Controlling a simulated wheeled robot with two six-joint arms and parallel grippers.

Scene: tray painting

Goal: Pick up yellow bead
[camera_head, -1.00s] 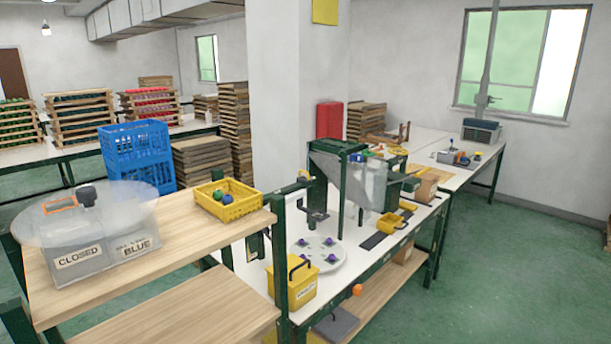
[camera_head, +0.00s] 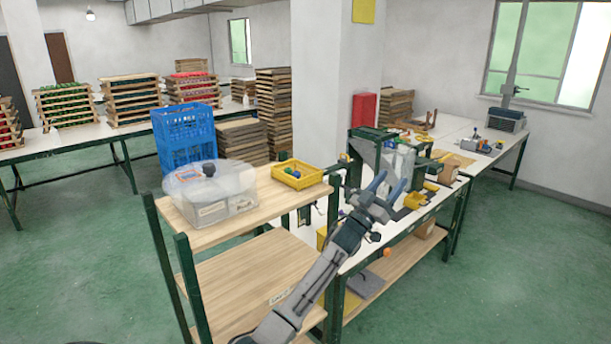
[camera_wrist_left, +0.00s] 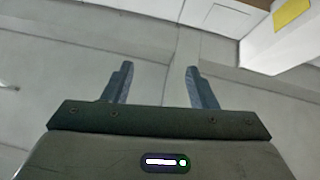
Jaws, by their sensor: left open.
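I cannot make out a yellow bead in either view. A yellow crate (camera_head: 300,183) on the wooden shelf top holds small round balls, at least one green and one blue (camera_head: 295,171). My left gripper (camera_head: 390,184) is raised in front of the white workbench, right of the crate and apart from it in the picture. Its jaws are open and empty. In the left wrist view the open fingers (camera_wrist_left: 160,82) point at bare wall or ceiling, with nothing between them. My right gripper is not in view.
A clear-lidded grey box (camera_head: 215,208) stands left of the crate on the wooden shelf (camera_head: 255,205). The workbench (camera_head: 345,262) carries green-framed equipment (camera_head: 372,150). A blue crate (camera_head: 187,130) and stacked wooden trays stand behind. The green floor is open at left and right.

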